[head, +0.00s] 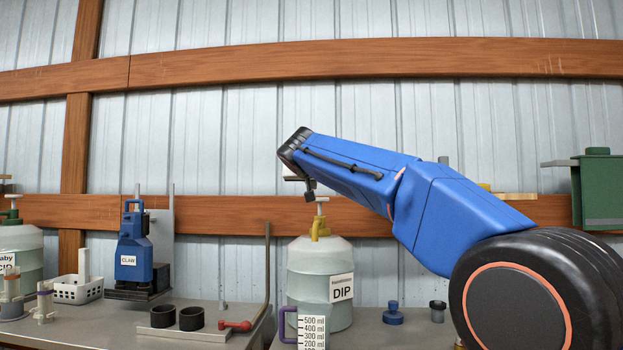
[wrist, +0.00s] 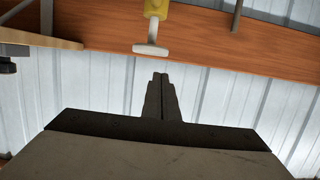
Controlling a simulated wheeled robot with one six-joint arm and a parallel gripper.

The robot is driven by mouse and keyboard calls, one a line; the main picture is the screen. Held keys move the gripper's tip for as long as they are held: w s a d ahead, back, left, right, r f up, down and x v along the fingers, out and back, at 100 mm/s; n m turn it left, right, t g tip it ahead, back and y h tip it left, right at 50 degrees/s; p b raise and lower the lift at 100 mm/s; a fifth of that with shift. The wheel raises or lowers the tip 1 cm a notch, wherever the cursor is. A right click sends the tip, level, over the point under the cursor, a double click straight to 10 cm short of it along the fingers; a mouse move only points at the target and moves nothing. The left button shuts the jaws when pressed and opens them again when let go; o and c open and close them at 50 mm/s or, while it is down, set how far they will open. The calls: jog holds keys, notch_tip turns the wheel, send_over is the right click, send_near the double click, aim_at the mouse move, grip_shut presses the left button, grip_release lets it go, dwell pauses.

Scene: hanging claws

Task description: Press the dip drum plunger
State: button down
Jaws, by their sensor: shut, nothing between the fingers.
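The dip drum (head: 309,278) is a pale, translucent container with a DIP label, standing upright on the bench. Its plunger (head: 321,207) has a yellow collar and a white T-shaped handle, and stands raised on top. My gripper (head: 310,195) is at the end of the blue arm, close beside and slightly above the handle in the head view. In the wrist view, the white handle of the plunger (wrist: 151,49) lies just beyond the tips of my gripper (wrist: 160,76), with a visible gap. The fingers are together and empty. The drum body is outside the wrist view.
A measuring jug (head: 312,328) with a purple handle stands before the drum. A blue CLAW device (head: 133,250), black rings (head: 190,318) and a red-ended lever (head: 235,326) are to the left. Small blue (head: 393,314) and black (head: 437,311) items are right. A wooden rail (head: 240,213) runs behind.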

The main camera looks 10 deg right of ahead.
aim_at(320, 207)
jog(key=shift+f, duration=1.1)
jog(key=shift+f, duration=0.1)
jog(key=shift+f, duration=2.35)
jog(key=shift+r, duration=0.1)
